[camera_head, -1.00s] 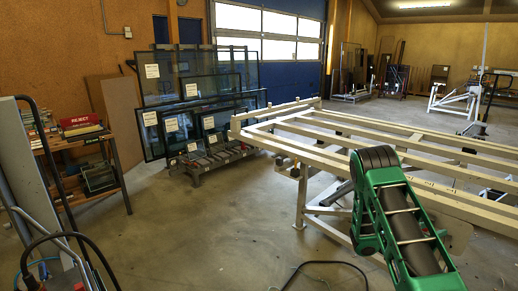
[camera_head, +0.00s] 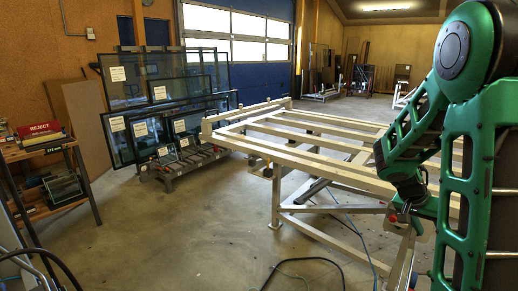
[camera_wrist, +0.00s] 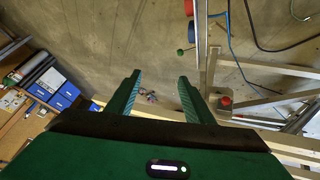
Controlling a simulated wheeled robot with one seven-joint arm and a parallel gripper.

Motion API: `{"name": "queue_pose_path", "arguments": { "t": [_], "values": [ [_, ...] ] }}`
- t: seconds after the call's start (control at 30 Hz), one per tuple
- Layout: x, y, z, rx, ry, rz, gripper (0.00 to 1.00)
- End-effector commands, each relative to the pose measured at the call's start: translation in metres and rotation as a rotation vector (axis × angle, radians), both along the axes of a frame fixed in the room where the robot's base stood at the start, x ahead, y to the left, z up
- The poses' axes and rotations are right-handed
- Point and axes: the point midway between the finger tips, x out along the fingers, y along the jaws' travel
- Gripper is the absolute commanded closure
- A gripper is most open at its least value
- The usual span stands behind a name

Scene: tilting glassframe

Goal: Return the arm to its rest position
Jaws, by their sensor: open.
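My green arm (camera_head: 465,150) stands raised and folded at the right of the head view, in front of the tilting frame. My gripper (camera_wrist: 160,77) shows in the wrist view with its two green fingers apart and nothing between them. Beyond the fingers lie bare floor and a pale frame beam. I cannot clearly make out the fingers in the head view.
The pale tilting frame (camera_head: 330,167) fills the middle right, close to my arm. Glass panes (camera_head: 128,137) lean on a rack at the back left. A shelf with a REJECT box (camera_head: 39,130) stands at left. Cables (camera_head: 305,262) lie on the floor; floor at centre left is clear.

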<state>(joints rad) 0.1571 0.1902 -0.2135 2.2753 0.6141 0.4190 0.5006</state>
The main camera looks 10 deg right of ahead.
Motion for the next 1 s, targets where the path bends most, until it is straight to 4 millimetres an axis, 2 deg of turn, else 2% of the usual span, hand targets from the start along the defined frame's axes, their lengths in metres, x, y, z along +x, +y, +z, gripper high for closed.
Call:
{"name": "queue_pose_path", "arguments": {
  "t": [0.3, 0.6, 0.8, 1.0],
  "values": [
    [-0.072, 0.086, 0.028, 0.291, 0.05, 0.181, 0.53],
    [-0.143, 0.17, 0.045, 0.52, 0.094, 0.437, 0.53],
    [-0.175, 0.206, 0.05, 0.607, 0.117, 0.572, 0.53],
    [-0.185, 0.217, 0.051, 0.631, 0.127, 0.616, 0.53]
  ]
}}
